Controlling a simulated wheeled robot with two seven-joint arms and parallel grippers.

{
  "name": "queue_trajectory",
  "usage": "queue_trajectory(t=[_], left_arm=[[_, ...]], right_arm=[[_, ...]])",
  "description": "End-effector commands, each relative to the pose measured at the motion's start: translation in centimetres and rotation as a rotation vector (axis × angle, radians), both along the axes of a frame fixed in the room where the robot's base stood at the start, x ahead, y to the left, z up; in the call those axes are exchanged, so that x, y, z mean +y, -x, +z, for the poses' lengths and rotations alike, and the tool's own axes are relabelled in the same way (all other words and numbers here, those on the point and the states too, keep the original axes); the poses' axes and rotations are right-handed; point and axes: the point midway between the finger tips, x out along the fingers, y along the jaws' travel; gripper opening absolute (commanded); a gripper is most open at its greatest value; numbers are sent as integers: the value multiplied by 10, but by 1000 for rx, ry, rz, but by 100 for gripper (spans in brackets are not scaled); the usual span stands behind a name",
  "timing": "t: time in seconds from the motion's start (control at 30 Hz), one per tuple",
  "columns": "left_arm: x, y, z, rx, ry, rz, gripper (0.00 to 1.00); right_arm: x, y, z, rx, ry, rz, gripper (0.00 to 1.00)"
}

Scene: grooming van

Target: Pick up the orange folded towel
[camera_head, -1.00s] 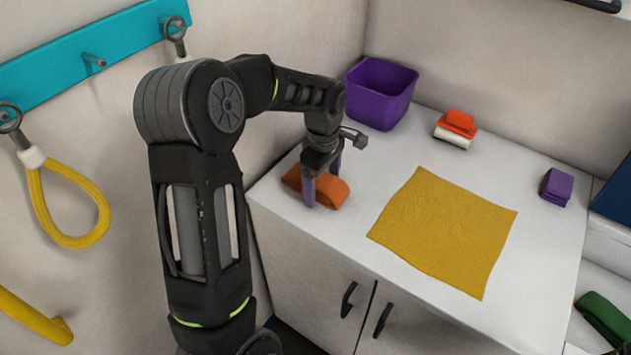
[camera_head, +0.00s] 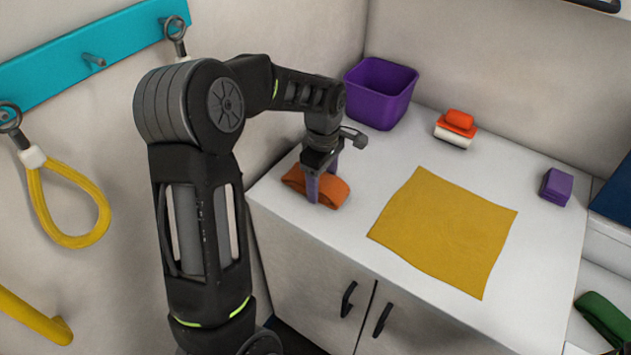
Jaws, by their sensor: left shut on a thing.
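The orange folded towel (camera_head: 334,193) lies on the white counter top near its left front edge. My left gripper (camera_head: 322,188) points down over the towel, its purple fingers closed on the towel's middle. The towel still appears to rest on the counter. The fingers hide part of the towel's middle. My right gripper is not in view.
A yellow cloth (camera_head: 445,230) lies flat on the counter to the right. A purple bin (camera_head: 381,92) stands at the back.

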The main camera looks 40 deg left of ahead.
Motion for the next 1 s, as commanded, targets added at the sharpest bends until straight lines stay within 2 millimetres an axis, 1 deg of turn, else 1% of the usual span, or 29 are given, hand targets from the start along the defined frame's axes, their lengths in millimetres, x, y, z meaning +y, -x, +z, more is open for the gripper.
queue_trajectory(t=[0.2, 0.33, 0.47, 0.6, 0.73, 0.83, 1.0], left_arm=[[0, 0, 1, -1, 0, 0, 23], [0, -1, 11, -4, -1, 0, 23], [0, -1, 31, -5, 0, -1, 23], [0, -1, 59, -5, -1, -1, 23], [0, -1, 82, -5, -1, 0, 23], [0, -1, 94, -3, 0, 0, 23], [0, 0, 101, 0, 0, 0, 23]], right_arm=[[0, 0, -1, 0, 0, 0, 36], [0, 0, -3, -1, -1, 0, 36], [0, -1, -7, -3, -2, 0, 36], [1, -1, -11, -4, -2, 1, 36], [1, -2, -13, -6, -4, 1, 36], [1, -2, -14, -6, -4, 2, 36], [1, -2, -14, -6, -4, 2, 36]])
